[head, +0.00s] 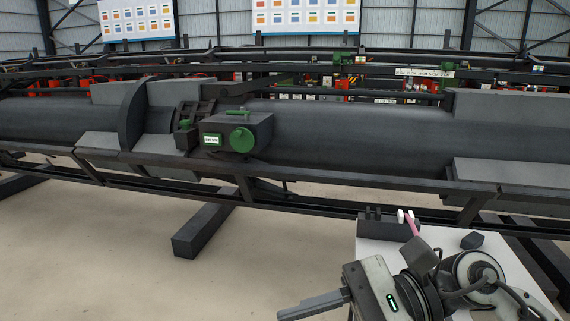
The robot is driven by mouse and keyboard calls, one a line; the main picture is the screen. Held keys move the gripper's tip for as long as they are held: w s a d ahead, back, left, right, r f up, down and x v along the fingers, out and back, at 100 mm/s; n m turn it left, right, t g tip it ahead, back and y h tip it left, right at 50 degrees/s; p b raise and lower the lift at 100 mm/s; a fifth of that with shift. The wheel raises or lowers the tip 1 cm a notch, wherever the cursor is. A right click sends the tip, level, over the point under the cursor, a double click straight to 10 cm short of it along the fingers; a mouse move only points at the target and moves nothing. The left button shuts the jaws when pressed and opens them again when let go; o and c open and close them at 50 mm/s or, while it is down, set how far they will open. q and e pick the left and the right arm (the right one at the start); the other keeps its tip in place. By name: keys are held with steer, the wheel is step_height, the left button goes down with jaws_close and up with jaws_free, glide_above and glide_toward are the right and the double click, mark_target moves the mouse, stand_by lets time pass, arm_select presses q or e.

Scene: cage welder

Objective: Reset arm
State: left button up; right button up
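My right arm comes in at the lower right, and its gripper (313,305) points left over the floor, in front of the white table. Its grey fingers are seen nearly edge-on and overlap, so I cannot tell whether they are open or shut. Nothing shows between them. My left gripper is not in view. The cage welder is a long dark cylinder (350,135) lying across the view. A dark box (258,130) with a round green knob (242,140), a green handle (237,112) and a small label sits at its front. My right gripper is well apart from it.
A white table (375,248) at the lower right carries a dark holder (388,229) with a pink-and-white item (411,222) beside it. A dark rail (330,178) runs along the machine's front. A dark beam (203,230) juts over the floor. Open floor (100,265) lies left.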

step_height(320, 180, up, 4)
steer(key=w+m+t+y, duration=0.3)
steer(key=m+t+y, duration=0.4)
steer(key=m, duration=0.8)
steer(key=w+d+f+m+t+h+p, duration=0.1)
steer(key=w+d+f+m+t+h, duration=0.15)
steer(key=m+t+h, duration=0.65)
steer(key=w+d+f+m+t+p, duration=0.1)
steer(key=w+d+f+m+t, duration=0.25)
steer(key=m, duration=1.05)
steer(key=s+d+f+m+g+h, duration=0.2)
steer(key=s+f+m+h, duration=0.3)
steer(key=f+m, duration=0.5)
steer(key=s+d+f+m+g+h, duration=0.3)
steer(key=s+f+m, duration=0.4)
steer(key=f+m, duration=0.3)
step_height(320, 180, down, 4)
steer(key=shift+f+m+g+h, duration=0.25)
steer(key=shift+m+g+h, duration=0.25)
steer(key=shift+h, duration=0.6)
steer(key=shift+d, duration=0.1)
